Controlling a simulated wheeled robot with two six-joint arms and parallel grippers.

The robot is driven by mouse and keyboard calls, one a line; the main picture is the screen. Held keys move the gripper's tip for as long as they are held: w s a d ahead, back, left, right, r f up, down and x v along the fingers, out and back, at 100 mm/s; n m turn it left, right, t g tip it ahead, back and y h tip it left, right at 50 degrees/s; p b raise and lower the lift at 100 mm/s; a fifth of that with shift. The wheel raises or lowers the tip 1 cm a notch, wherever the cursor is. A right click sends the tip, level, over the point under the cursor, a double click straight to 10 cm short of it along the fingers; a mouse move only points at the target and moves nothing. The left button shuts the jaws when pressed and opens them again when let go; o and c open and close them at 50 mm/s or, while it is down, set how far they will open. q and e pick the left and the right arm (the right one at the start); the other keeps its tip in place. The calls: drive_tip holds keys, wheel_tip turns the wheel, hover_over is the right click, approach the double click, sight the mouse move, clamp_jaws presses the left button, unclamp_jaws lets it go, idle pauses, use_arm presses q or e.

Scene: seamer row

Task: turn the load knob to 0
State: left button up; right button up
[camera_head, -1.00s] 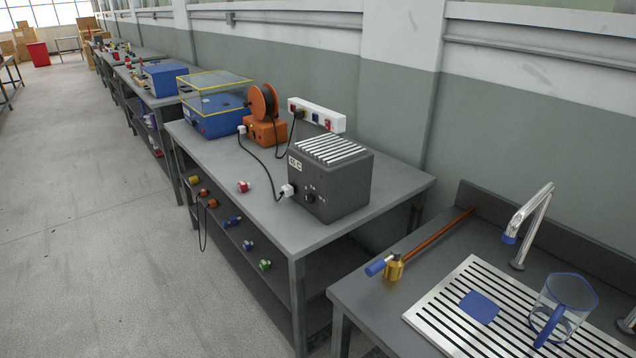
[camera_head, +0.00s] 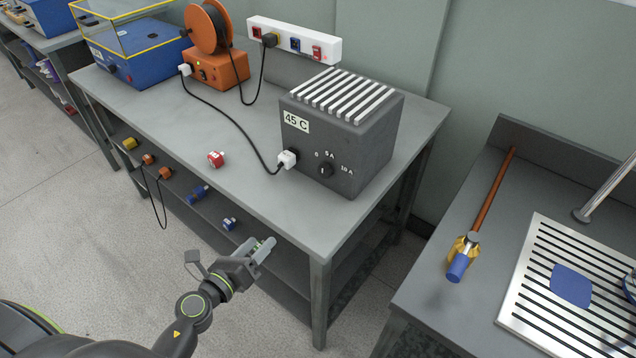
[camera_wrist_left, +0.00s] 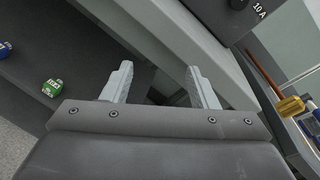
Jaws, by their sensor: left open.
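The load knob (camera_head: 325,170) is a small dark knob on the front face of the dark grey load box (camera_head: 341,132). Marks 0, 5 A and 10 A surround it, and its light pointer line looks roughly upright, towards 5 A. The box carries a "45 C" label. A white plug sits in its front, left of the knob. My left gripper (camera_head: 266,248) is below and left of the knob, in front of the bench edge, apart from the box. In the left wrist view its two fingers (camera_wrist_left: 160,84) are spread and empty; the knob (camera_wrist_left: 238,4) shows at the top edge. My right gripper is not seen.
A red-and-white plug (camera_head: 216,159) lies on the grey bench (camera_head: 262,185). A black cable runs to the orange reel (camera_head: 222,70). A white power strip (camera_head: 293,40) is behind. A sink counter (camera_head: 425,285) stands at right.

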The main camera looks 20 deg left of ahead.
use_arm(q)
drive_tip(key=s+d+r+m+h, duration=0.1)
drive_tip(key=d+r+m+h, duration=0.25)
drive_tip(key=r+m, duration=0.7)
approach(323, 172)
drive_tip(key=shift+m+t+y, duration=0.35)
drive_tip(key=shift+m+t, duration=0.05)
drive_tip(key=shift+m, duration=0.05)
drive_tip(key=x, duration=0.7)
drive_tip(key=shift+w+d+f+p, duration=0.15)
drive_tip(key=shift+d+f+p, duration=0.15)
drive_tip(key=shift+d+p, duration=0.1)
drive_tip(key=shift+w+d, duration=0.1)
drive_tip(key=shift+w, duration=0.4)
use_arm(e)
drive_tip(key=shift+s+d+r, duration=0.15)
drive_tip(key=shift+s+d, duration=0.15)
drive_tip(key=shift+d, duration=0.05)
